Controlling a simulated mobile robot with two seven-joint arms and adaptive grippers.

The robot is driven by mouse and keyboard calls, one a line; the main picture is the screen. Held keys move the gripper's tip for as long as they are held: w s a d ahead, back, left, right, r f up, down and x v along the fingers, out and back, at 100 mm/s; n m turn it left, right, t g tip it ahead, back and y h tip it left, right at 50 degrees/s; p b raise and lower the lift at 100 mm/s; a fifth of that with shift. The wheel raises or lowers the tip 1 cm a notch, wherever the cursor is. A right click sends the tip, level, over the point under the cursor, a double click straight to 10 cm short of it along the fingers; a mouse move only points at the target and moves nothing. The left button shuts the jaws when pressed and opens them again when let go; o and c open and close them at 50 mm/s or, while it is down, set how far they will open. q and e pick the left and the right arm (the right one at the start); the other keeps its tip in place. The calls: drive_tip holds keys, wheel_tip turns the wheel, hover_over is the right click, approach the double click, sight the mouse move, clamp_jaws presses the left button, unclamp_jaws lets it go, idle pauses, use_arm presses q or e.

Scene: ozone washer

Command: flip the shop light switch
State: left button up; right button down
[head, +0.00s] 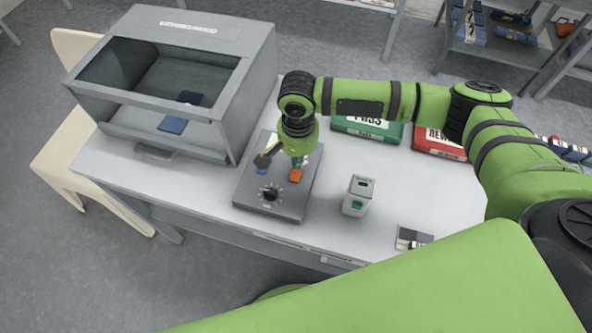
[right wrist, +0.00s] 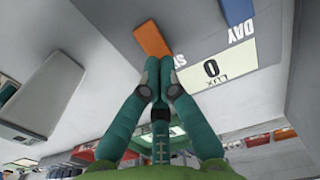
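A grey control panel (head: 300,203) lies on the white workbench in the head view. It bears an orange switch piece (head: 295,174), a black dial (head: 270,191) and a dark angled lever-like part (head: 265,158). My right gripper (head: 299,163) points down over the panel, close to the orange piece. In the right wrist view the right gripper (right wrist: 159,68) has its teal fingertips together with nothing seen between them. The orange piece (right wrist: 153,40) is just beyond the tips, beside a "0 LUX" display (right wrist: 210,70); contact cannot be told. The word "DAY" shows; other lettering is partly hidden. My left gripper is not seen.
A grey open-fronted chamber (head: 255,65) stands left on the bench. A green PASS bin (head: 367,130) and a red bin (head: 437,143) are behind my right arm. A small grey device (head: 358,196) stands right of the panel, with a small plate (head: 412,238) near the front edge.

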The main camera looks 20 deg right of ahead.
drive_tip(key=shift+s+f, duration=0.1)
drive_tip(key=shift+f, duration=0.95)
idle(0.4)
wheel_tip(320, 180, up, 7)
drive_tip(key=p, duration=0.9)
drive_tip(key=shift+r, duration=0.15)
idle(0.4)
